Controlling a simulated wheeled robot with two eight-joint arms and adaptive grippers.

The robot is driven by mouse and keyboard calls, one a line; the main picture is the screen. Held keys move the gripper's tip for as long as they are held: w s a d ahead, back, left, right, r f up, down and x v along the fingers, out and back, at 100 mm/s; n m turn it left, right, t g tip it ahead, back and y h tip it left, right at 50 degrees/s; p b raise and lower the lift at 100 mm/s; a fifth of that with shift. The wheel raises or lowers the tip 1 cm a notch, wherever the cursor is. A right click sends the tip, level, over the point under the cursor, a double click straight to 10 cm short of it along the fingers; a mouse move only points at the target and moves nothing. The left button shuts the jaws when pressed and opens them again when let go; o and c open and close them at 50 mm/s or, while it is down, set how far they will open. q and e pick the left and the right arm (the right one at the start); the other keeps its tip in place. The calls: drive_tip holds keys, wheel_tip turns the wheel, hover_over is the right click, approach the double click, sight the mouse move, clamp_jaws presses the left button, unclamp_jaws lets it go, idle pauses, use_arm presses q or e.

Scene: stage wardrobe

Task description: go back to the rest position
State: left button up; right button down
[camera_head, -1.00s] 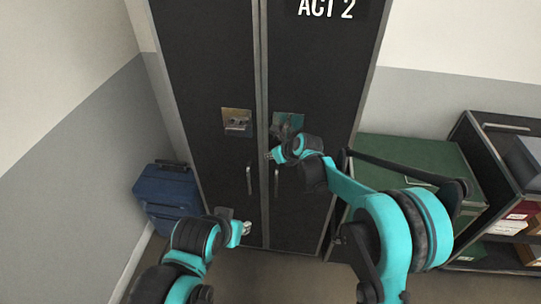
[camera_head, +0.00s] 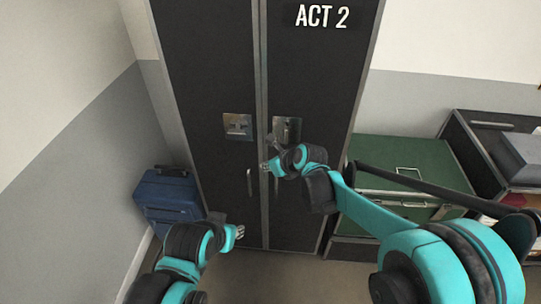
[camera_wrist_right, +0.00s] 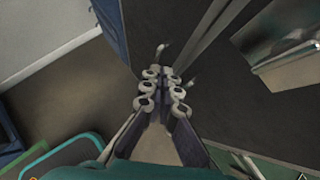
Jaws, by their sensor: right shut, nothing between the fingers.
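A tall black cabinet (camera_head: 215,70) with two closed doors stands ahead, marked "ACT 2" on its right door. My right gripper (camera_head: 265,167) is in front of the doors near the centre seam, below the right metal plate. In the right wrist view its fingers (camera_wrist_right: 162,90) are together and hold nothing. A cabinet handle shows just beyond the fingertips, but I cannot tell the exact gap. My left gripper (camera_head: 240,231) is low in front of the left door. It is too small to tell whether its fingers are open.
A blue case (camera_head: 168,196) stands on the floor between the left wall and the cabinet. A green chest (camera_head: 405,160) stands right of the cabinet, partly behind my right arm. A dark shelf unit (camera_head: 478,150) is at the far right. Some floor is clear before the cabinet.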

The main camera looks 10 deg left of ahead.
drive_tip(key=s+d+r+n+t+h, duration=0.1)
drive_tip(key=s+d+r+n, duration=0.2)
drive_tip(key=s+d+n, duration=0.4)
drive_tip(key=s+d+r+n+h, duration=0.2)
drive_tip(key=s+d+n, duration=0.15)
drive_tip(key=d, duration=0.65)
use_arm(q)
drive_tip(key=shift+f+b, duration=0.35)
use_arm(e)
drive_tip(key=s+d+f+n+h, duration=0.3)
drive_tip(key=s+d+n, duration=1.1)
drive_tip(key=s+n, duration=0.1)
drive_tip(key=shift+f+n+h, duration=0.2)
drive_tip(key=shift+n+h, duration=0.1)
drive_tip(key=shift+n, duration=0.15)
use_arm(q)
drive_tip(key=shift+c, duration=0.2)
use_arm(e)
drive_tip(key=shift+a, duration=0.1)
